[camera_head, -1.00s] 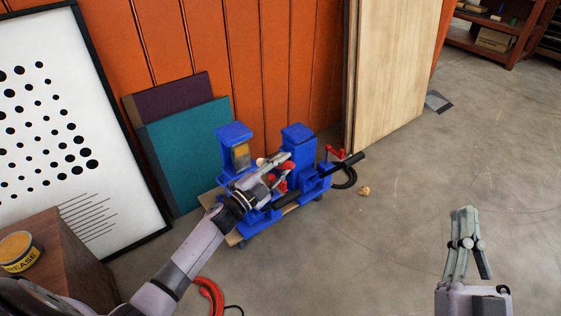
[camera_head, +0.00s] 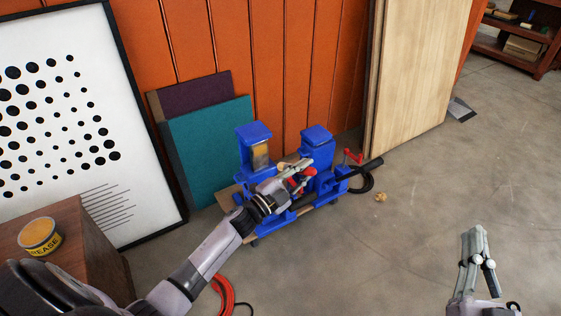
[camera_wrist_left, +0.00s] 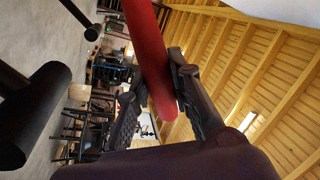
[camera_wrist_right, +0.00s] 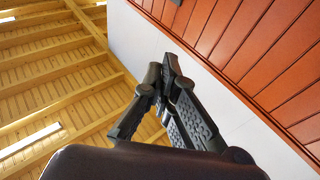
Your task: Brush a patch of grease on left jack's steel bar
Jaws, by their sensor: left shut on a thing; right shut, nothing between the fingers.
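Two blue hand jacks stand on a low wooden board against the orange wall. The left jack (camera_head: 254,133) has a steel bar (camera_head: 260,155) with yellowish-brown patches on it. The right jack (camera_head: 316,136) stands beside it. My left gripper (camera_head: 302,173) is in front of the jacks, shut on a red handle (camera_wrist_left: 150,58), which appears to be a brush's. A beige tip (camera_head: 282,165) shows beside the gripper, near the bar's lower right; contact cannot be told. My right gripper (camera_head: 474,240) is shut and empty above the floor; its fingers also show in the right wrist view (camera_wrist_right: 160,80).
An open grease tin (camera_head: 40,237) stands on a brown wooden box (camera_head: 85,240) at left. Teal panel (camera_head: 208,150) and white dotted board (camera_head: 60,120) lean on the wall. A black lever (camera_head: 368,165) juts right of the jacks.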

